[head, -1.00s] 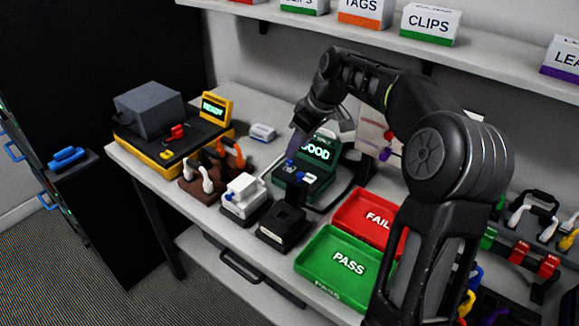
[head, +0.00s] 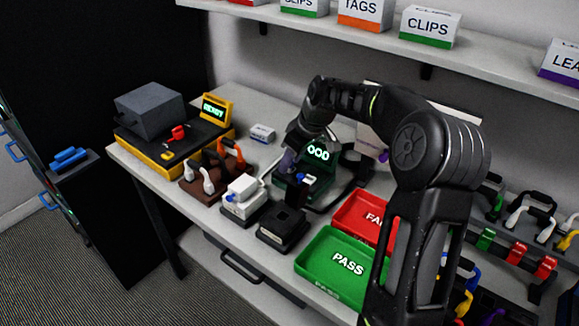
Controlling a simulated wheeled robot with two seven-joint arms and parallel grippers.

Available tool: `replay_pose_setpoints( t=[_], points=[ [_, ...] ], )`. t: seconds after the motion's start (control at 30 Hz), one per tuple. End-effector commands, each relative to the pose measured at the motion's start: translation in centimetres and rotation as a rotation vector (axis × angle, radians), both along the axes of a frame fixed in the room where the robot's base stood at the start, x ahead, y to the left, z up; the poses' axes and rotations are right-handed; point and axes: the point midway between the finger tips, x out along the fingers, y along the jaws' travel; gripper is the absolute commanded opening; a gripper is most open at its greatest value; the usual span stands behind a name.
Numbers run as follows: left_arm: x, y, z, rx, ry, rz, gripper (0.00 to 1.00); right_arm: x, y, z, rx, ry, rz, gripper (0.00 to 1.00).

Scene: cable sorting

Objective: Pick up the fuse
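A small blue piece (head: 300,177), which may be the fuse, shows at the front of the dark green tester (head: 321,172). The tester's lit screen (head: 318,152) is partly covered by my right arm. My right gripper (head: 287,163) points down just left of the blue piece, at the tester's left side. Its fingertips are small and dark, and I cannot tell whether they are open, shut or touching the piece. My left gripper is not in view.
The red FAIL tray (head: 352,222) and green PASS tray (head: 320,262) lie to the right. A yellow-black station (head: 165,157) stands at left.

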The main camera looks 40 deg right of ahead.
Motion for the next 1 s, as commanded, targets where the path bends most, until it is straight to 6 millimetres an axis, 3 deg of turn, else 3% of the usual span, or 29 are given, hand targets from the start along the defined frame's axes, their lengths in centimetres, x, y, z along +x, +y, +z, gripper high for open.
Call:
replay_pose_setpoints(
  t=[0.47, 1.0],
  points=[
    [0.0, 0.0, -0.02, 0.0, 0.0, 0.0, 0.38, -0.01, -0.01, 0.05, 0.0, 0.0, 0.0, 0.4],
    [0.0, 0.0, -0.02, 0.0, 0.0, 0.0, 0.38, -0.01, -0.01, 0.05, 0.0, 0.0, 0.0, 0.0]
  ],
)
